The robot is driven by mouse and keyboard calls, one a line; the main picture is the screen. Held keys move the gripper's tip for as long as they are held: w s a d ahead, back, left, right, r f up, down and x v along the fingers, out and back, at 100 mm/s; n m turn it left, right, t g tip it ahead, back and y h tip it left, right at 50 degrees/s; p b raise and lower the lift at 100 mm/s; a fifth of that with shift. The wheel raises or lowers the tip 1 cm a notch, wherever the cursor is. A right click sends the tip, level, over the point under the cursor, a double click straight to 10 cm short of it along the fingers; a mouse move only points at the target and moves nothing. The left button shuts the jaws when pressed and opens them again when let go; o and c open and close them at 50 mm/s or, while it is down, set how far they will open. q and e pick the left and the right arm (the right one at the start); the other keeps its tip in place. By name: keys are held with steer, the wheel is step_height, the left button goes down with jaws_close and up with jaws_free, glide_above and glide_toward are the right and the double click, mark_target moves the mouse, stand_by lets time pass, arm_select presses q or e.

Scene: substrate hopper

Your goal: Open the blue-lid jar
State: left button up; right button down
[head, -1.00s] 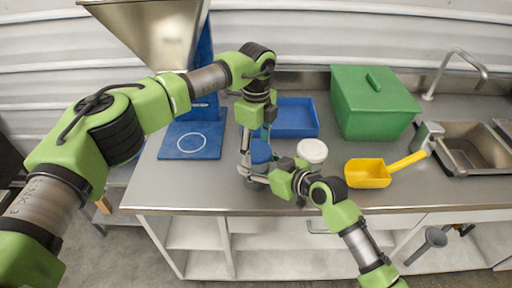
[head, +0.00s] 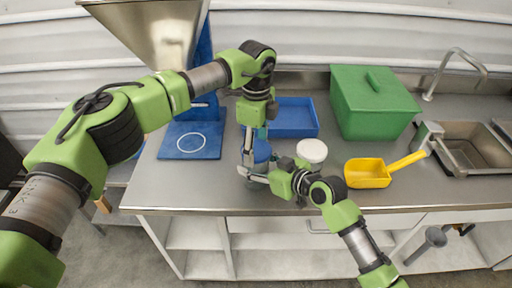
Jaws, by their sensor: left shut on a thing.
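The jar's blue lid (head: 262,151) shows near the counter's front edge, partly covered by the grippers. My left gripper (head: 255,158) comes down from above and is shut on the blue lid, with one pale finger along its left side. My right gripper (head: 257,178) reaches in from the right, low at the jar body. One of its fingers shows at the jar's front left. The jar body is mostly hidden, and I cannot tell whether the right fingers press on it. I see no clear gap between lid and jar.
A white-lidded jar (head: 312,151) stands close right of my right gripper. A yellow scoop (head: 368,173), green box (head: 374,105), blue tray (head: 293,116) and sink (head: 468,148) share the counter. A hopper (head: 160,32) with a blue base (head: 190,141) is at left.

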mark_target(256, 148)
arm_select(q)
steer(key=shift+r, duration=0.85)
arm_select(e)
steer(key=shift+f, duration=0.1)
arm_select(q)
steer(key=shift+r, duration=2)
arm_select(e)
steer(key=c, duration=0.8)
jaws_free()
